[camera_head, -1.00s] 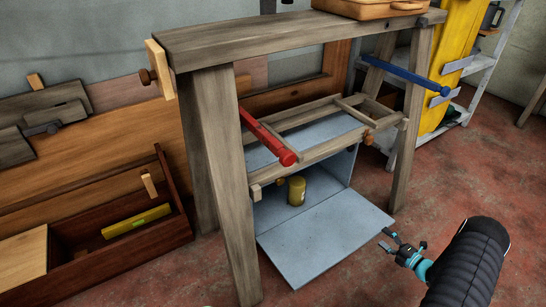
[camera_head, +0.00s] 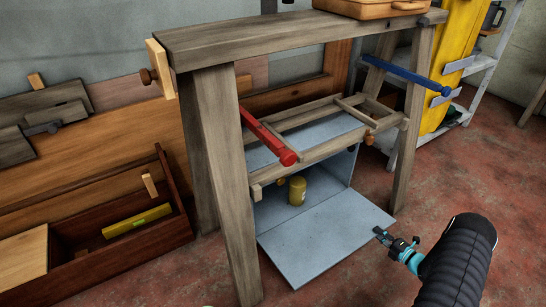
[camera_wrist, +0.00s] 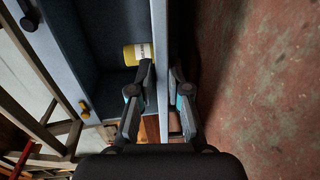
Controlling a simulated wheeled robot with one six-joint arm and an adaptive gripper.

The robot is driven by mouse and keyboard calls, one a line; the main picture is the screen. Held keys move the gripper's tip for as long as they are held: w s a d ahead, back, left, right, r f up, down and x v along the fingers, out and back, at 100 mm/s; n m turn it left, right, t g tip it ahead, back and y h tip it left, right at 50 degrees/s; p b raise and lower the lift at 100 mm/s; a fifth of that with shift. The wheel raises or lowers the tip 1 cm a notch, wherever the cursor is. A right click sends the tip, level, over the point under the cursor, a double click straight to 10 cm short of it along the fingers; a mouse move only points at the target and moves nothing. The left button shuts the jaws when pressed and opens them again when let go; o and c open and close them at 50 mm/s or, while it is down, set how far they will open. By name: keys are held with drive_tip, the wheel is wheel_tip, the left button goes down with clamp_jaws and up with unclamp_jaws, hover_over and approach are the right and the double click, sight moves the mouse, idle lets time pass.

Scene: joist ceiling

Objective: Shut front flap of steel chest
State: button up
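The steel chest is a blue-grey box under the wooden trestle, its front flap (camera_head: 325,243) lowered flat toward the floor. A yellow can (camera_head: 297,190) stands inside, near the opening; it also shows in the wrist view (camera_wrist: 138,54). My gripper (camera_head: 382,236) is beside the flap's right edge, near its front right corner. In the wrist view my gripper's fingers (camera_wrist: 163,75) are apart, one on each side of the flap's edge (camera_wrist: 159,45). I cannot tell whether either finger touches it. Nothing else is between the fingers.
The wooden trestle (camera_head: 222,150) stands over the chest, with a red-handled bar (camera_head: 270,138) and a blue bar (camera_head: 405,75) sticking out. A wooden toolbox (camera_head: 110,245) with a yellow level (camera_head: 137,221) lies at left. Red floor is clear at right.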

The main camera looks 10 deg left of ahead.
drive_tip(key=shift+r, duration=0.1)
clamp_jaws()
drive_tip(key=shift+g+h, duration=0.6)
drive_tip(key=shift+g, duration=0.2)
drive_tip(key=shift+w+a+r+p, duration=0.2)
drive_tip(key=shift+w+r+p, duration=0.05)
drive_tip(key=shift+r+p, duration=0.7)
drive_tip(key=shift+w+a+r+p, duration=0.2)
drive_tip(key=shift+r+p, duration=0.55)
drive_tip(key=shift+r, duration=0.35)
drive_tip(key=shift+w+a+r+p, duration=0.15)
drive_tip(key=shift+w+r+p, duration=0.1)
drive_tip(key=shift+r+p, duration=0.7)
drive_tip(key=shift+r, duration=0.2)
drive_tip(key=shift+w+r, duration=0.1)
drive_tip(key=shift+r, duration=0.15)
drive_tip(key=shift+g+h, duration=0.5)
drive_tip(key=shift+g, duration=0.2)
drive_tip(key=r+p, duration=0.1)
drive_tip(key=w+a+r+p, duration=0.1)
drive_tip(key=r, duration=0.1)
drive_tip(key=w+r+p, duration=0.1)
drive_tip(key=r+p, duration=0.1)
drive_tip(key=shift+w+a, duration=0.15)
drive_tip(key=shift+a, duration=0.25)
